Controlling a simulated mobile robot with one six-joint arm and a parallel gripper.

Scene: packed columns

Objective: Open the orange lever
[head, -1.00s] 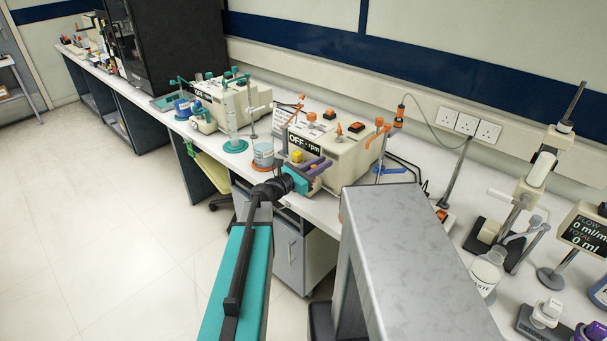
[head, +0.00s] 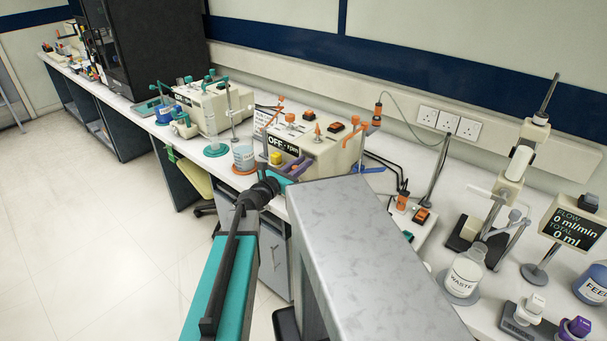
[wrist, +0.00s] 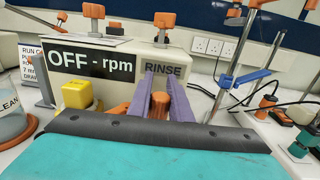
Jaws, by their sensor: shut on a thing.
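The orange lever (wrist: 160,104) is at the front of a cream pump unit, below its RINSE label, in the wrist view. My gripper (wrist: 163,82) has two purple fingers, one on each side of the lever, and is shut on it. In the head view my gripper (head: 296,166) reaches the front of the cream unit (head: 322,155), and the lever between the fingers is hidden there. The unit's display (wrist: 92,65) reads OFF - rpm. The lever's lower part is hidden behind my gripper's dark edge.
A yellow knob (wrist: 78,93) stands close left of the fingers. A beaker with an orange base (head: 243,158) is left of the unit. Orange clamps on a rod (head: 376,108) and black cables lie to the right. A waste bottle (head: 464,273) stands on the bench at right.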

